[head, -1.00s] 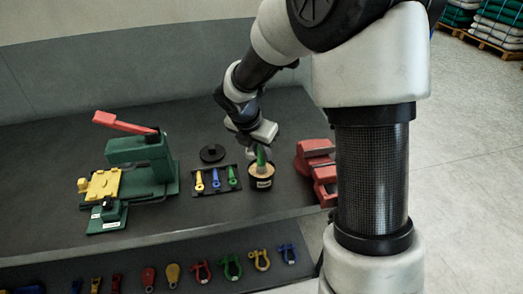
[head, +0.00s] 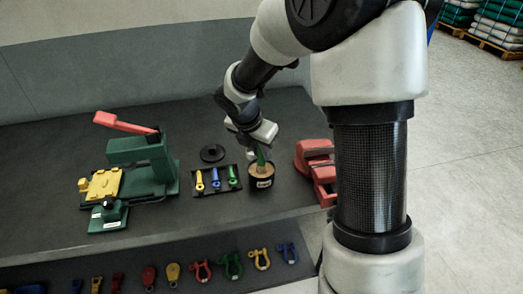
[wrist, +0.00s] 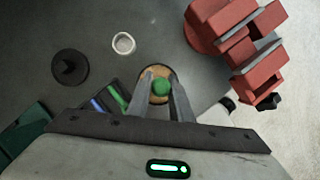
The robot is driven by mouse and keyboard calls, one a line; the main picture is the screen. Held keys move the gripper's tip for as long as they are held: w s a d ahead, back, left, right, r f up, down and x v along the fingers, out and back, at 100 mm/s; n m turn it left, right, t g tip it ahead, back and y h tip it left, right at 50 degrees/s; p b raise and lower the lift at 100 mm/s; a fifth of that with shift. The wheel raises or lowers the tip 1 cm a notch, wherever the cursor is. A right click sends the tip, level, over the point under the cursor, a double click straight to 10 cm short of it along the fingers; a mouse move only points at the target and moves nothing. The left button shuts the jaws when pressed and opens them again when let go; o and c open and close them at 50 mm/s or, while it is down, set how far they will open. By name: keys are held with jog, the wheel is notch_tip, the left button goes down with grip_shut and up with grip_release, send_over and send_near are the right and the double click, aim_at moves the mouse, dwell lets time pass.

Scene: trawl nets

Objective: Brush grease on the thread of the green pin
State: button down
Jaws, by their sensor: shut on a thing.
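My gripper (head: 258,150) is shut on a green handle, likely the brush (head: 261,157). It stands nearly upright over the black tub of tan grease (head: 262,183), its lower end at or in the grease; bristles are hidden. In the wrist view the round green handle top (wrist: 161,87) sits between my fingertips (wrist: 160,80), with the tub (wrist: 155,73) behind it. The green pin (head: 233,176) lies in the black tray (head: 217,189), right of a blue pin (head: 216,179) and a yellow pin (head: 199,181). Its thread is too small to make out.
A red vise (head: 316,168) stands close right of the tub. A black disc (head: 212,153) lies behind the tray. A green press (head: 142,155) with a red lever stands at the left. A small pale ring (wrist: 123,43) shows in the wrist view. Shackles (head: 231,265) lie below in front.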

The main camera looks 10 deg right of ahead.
jog(key=shift+r+p, duration=3.5)
jog(key=shift+p, duration=0.1)
jog(key=shift+f, duration=0.1)
